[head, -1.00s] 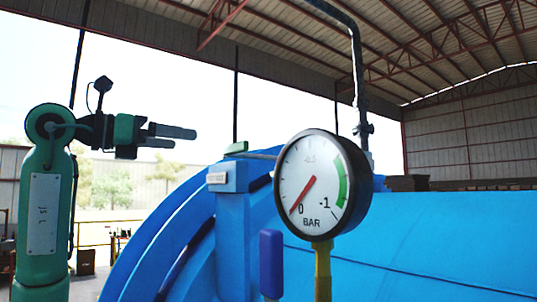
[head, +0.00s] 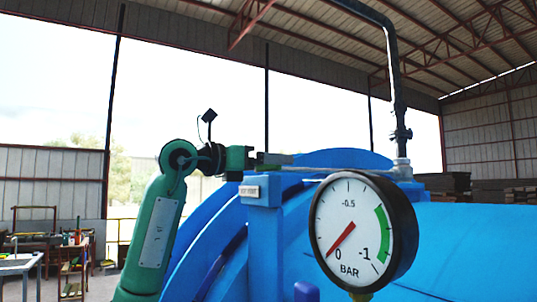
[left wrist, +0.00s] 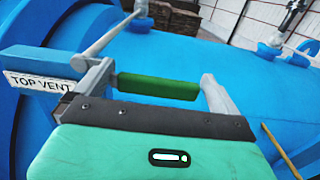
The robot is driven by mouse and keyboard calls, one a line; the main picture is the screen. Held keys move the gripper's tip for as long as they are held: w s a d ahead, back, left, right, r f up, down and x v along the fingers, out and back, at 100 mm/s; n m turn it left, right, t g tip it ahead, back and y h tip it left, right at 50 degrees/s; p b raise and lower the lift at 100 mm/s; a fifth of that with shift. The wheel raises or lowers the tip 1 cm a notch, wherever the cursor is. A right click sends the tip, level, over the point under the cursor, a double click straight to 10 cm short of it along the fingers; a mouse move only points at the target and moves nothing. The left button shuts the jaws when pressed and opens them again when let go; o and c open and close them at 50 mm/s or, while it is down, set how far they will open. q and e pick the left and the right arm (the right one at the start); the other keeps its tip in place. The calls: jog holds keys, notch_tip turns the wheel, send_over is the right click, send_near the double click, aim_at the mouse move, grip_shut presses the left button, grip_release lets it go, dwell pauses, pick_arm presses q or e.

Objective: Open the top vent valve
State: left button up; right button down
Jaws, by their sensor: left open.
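The top vent valve shows in the left wrist view as a green handle bar (left wrist: 158,87) near a blue bracket (left wrist: 45,62) with a white "TOP VENT" label (left wrist: 38,83). A thin grey rod (left wrist: 113,36) runs from the bracket area to a fitting on the blue vessel. My left gripper (left wrist: 157,74) is open, with one finger on each side of the handle; I cannot tell whether either finger touches it. In the head view my left gripper (head: 272,159) is at the top of the labelled post (head: 263,226), and the handle cannot be made out. My right gripper is not in view.
A round pressure gauge (head: 350,229) stands in front of the blue vessel (head: 475,245), its red needle near 0. A dark vertical pipe (head: 395,75) rises behind it. A bench (head: 20,264) stands far left. A yellow rod (left wrist: 281,150) shows at lower right in the wrist view.

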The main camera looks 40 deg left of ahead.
pick_arm(q)
jog(key=shift+w+d, duration=0.1)
jog(key=shift+w, duration=0.25)
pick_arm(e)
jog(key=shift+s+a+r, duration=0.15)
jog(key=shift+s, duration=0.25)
pick_arm(q)
jog(key=c, duration=1.2)
